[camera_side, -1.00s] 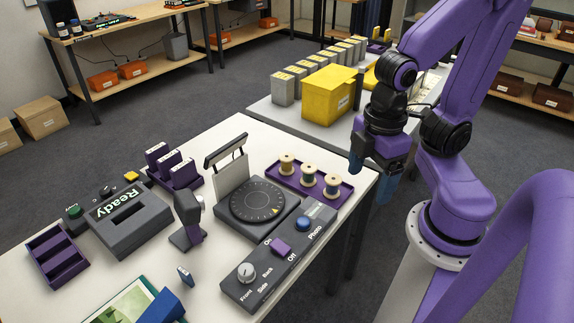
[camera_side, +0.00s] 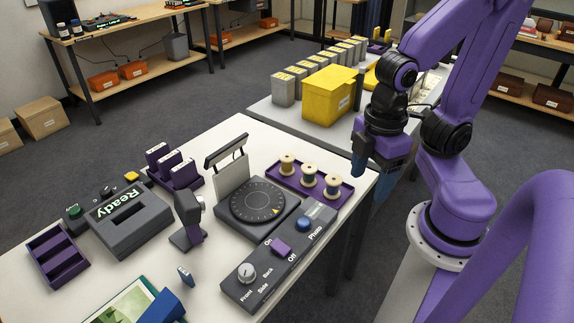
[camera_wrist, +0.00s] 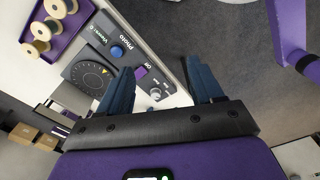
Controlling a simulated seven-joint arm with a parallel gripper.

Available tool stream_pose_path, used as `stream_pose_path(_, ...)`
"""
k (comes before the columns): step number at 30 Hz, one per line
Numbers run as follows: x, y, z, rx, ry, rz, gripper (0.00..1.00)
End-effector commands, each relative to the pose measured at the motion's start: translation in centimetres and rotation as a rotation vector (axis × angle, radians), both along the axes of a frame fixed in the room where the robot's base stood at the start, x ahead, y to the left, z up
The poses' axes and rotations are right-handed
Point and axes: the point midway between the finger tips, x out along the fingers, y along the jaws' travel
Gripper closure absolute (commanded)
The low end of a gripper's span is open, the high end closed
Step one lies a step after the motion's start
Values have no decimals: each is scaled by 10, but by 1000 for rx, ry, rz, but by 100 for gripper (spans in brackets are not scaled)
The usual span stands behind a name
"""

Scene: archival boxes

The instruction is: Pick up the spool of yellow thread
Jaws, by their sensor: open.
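Three spools stand upright in a row in a shallow purple tray (camera_side: 263,180) at the table's right corner: a far spool (camera_side: 287,164), a middle spool (camera_side: 309,174) and a near spool (camera_side: 332,186). In the wrist view the spools (camera_wrist: 47,28) are at upper left, in the tray (camera_wrist: 72,32). My gripper (camera_side: 371,177) hangs to the right of the tray, just past the table edge, apart from the spools. Its blue fingers (camera_wrist: 160,85) are spread with nothing between them.
A turntable (camera_side: 258,201) with an upright panel stands left of the tray. A control box (camera_side: 279,256) with knob and buttons lies in front. A yellow box (camera_side: 332,94) and several grey boxes stand on the table behind. Open floor lies beneath my gripper.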

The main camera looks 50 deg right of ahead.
Motion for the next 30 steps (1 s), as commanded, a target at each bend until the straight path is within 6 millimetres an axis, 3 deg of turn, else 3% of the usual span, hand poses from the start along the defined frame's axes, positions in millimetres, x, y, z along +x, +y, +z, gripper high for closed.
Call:
stream_pose_path(4,6,0,-3,-30,-4,7,34)
stream_pose_path(8,29,0,-13,-135,-20,39,34)
stream_pose_path(21,143,-6,-63,-670,-47,267,34)
stream_pose_path(30,209,-9,-106,-987,-10,485,34)
